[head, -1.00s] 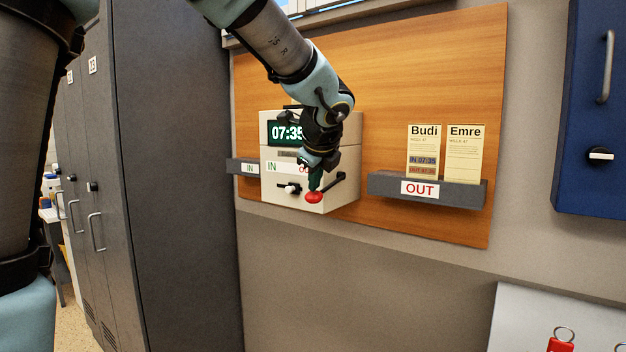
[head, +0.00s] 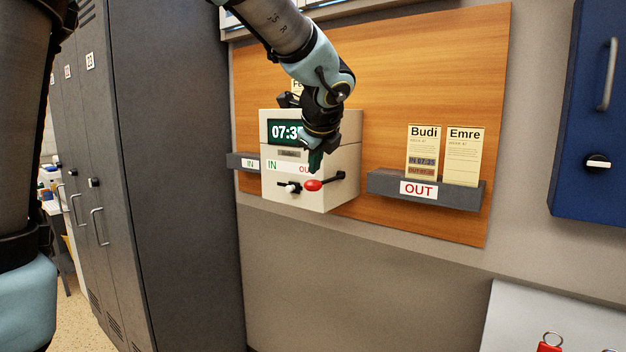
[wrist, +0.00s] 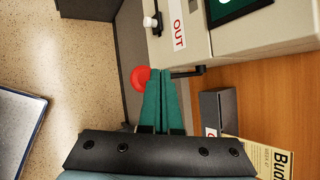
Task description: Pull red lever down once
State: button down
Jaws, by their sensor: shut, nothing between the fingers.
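My gripper (head: 315,164) is shut and empty, pointing down just above the knob in the head view. In the wrist view, the green fingers (wrist: 160,88) are together beside the red knob (wrist: 138,77). I cannot tell whether they touch it. My gripper hides part of the clock's display and its OUT label.
A small white knob (head: 292,187) sits left of the lever. The grey OUT rack (head: 450,195) with cards for Budi and Emre is to the right; an IN rack (head: 235,162) is left. Grey lockers (head: 180,180) stand at left, a blue cabinet (head: 590,110) at right.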

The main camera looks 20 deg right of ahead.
notch_tip(320, 180, up, 5)
jog(key=p, duration=0.4)
jog(key=shift+r+p, duration=0.1)
jog(key=shift+p, duration=0.3)
dwell(0.4)
